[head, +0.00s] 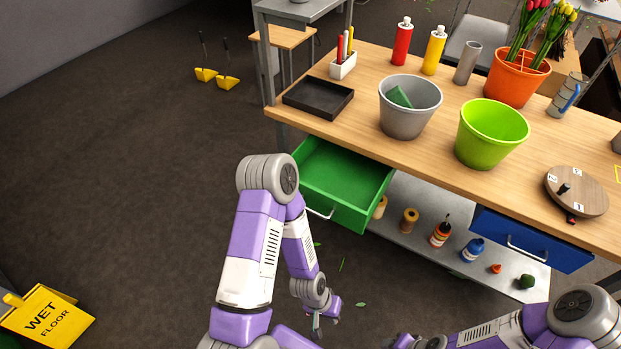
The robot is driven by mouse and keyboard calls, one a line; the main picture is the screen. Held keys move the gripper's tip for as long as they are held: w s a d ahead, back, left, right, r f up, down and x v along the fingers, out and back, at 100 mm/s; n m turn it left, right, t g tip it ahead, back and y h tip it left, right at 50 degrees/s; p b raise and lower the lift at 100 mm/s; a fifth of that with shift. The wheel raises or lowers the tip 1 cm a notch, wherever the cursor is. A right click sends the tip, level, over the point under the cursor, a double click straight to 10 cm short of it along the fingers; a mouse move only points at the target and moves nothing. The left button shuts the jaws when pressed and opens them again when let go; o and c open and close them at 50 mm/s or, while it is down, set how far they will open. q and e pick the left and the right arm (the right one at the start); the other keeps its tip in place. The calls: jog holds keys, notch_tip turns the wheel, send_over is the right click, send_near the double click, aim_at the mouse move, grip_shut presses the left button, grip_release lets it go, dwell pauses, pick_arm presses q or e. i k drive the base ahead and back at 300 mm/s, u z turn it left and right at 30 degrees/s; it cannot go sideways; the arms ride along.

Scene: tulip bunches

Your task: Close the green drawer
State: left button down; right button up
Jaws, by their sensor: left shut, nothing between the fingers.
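The green drawer (343,185) is pulled out from under the left end of the wooden table. It looks empty, and its silver handle (320,213) is on the front face. My left gripper (317,332) is low in front of the drawer, below its handle and apart from it, with its fingers together and nothing in them. My right arm (500,333) comes in at the bottom right; its gripper's fingertips do not show clearly.
The table (440,160) carries a grey bucket (408,112), a lime bucket (490,135), an orange tulip pot (515,78) and a black tray (318,97). A blue drawer (530,242) is at the right. A lower shelf (455,235) holds several small items. A wet-floor sign (48,318) lies at lower left.

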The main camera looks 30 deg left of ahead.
aim_at(344, 188)
jog(key=u, duration=0.05)
jog(key=i, duration=0.85)
jog(key=u, duration=0.65)
